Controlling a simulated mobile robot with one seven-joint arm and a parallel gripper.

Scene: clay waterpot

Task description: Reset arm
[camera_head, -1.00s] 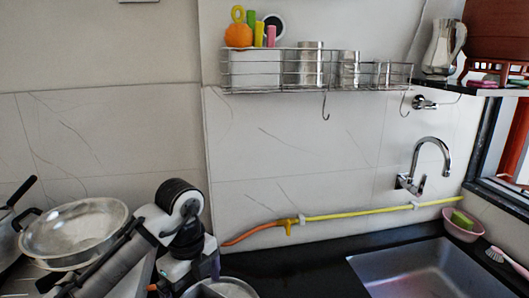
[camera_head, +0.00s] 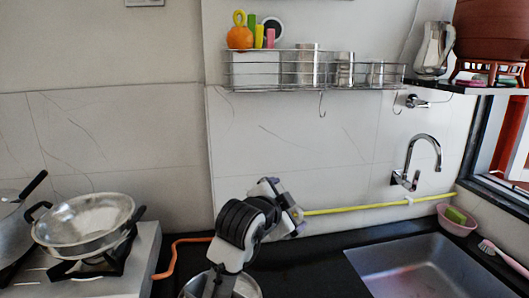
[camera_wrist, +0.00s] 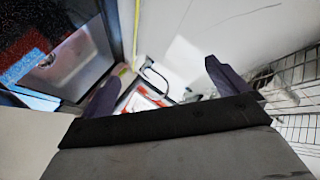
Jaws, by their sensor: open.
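My gripper (camera_wrist: 162,88) shows in the wrist view with its two dark fingers spread wide apart. It is open, with nothing held between the fingers. In the head view my black and white arm rises from the lower middle, over the counter and in front of the tiled wall. The gripper end (camera_head: 293,214) is small there, beside the left part of the yellow hose (camera_head: 350,209), and it covers part of it. I cannot tell whether it touches the hose or the wall.
A steel pan (camera_head: 84,228) sits on the stove at left. A metal bowl (camera_head: 250,287) stands behind my arm. The sink (camera_head: 420,268) and faucet (camera_head: 425,140) are at right. A wire rack (camera_head: 310,75) hangs above. A brown clay pot (camera_head: 495,30) stands upper right.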

